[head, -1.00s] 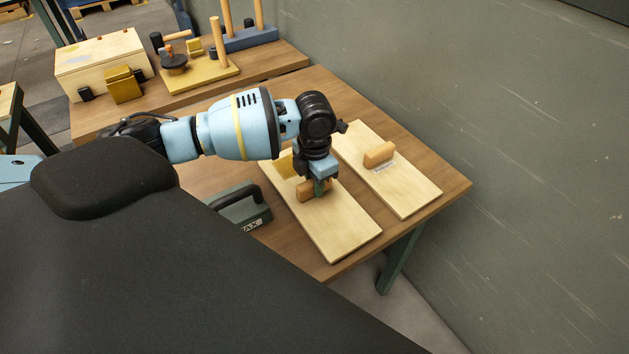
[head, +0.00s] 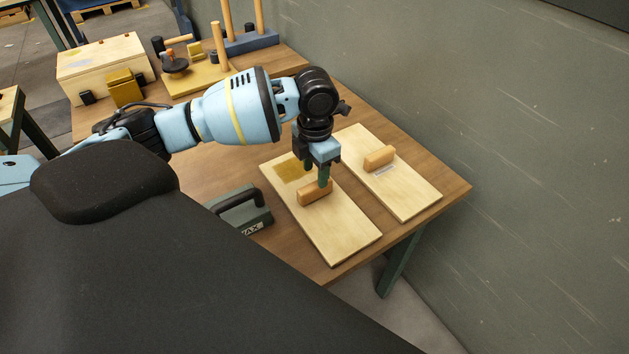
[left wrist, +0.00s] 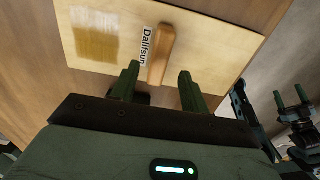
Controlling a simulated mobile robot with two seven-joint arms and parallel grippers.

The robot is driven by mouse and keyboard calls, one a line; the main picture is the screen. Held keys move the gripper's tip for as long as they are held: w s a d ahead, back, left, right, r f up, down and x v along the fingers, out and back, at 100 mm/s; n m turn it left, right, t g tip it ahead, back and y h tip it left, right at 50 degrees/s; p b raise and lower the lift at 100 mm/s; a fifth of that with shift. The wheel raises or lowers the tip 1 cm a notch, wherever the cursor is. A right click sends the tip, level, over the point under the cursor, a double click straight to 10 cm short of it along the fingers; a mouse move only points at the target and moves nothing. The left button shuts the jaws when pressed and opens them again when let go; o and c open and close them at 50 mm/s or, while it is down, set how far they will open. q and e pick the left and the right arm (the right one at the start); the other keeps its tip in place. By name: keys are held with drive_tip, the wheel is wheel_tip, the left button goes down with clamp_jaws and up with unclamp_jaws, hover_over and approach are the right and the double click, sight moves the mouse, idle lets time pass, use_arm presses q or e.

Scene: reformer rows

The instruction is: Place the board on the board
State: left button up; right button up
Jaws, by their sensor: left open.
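Two pale wooden boards lie flat, side by side and apart. The nearer board (head: 335,232) has an orange-brown wooden handle (head: 308,197) and a yellow-brown patch. The farther board (head: 412,197) has a similar handle (head: 380,157) and a white label beside it. My left gripper (head: 324,178) points down just above the nearer board's handle, open and empty. In the left wrist view, my fingers (left wrist: 158,88) stand apart near a board handle (left wrist: 162,55), beside a printed label. Dark parts with green prongs (left wrist: 291,100) at that view's right edge may be my right gripper; its state is unclear.
The boards lie on a brown wooden table (head: 449,188) beside a grey wall. A dark green case with a black handle (head: 240,212) stands left of the nearer board. A wooden box (head: 102,65), a yellow base with fittings (head: 200,81) and a blue pegged block (head: 250,40) stand at the back.

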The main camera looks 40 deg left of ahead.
sight(315, 185)
use_arm(q)
wheel_tip(315, 185, up, 6)
drive_tip(key=shift+r, duration=0.15)
idle(0.5)
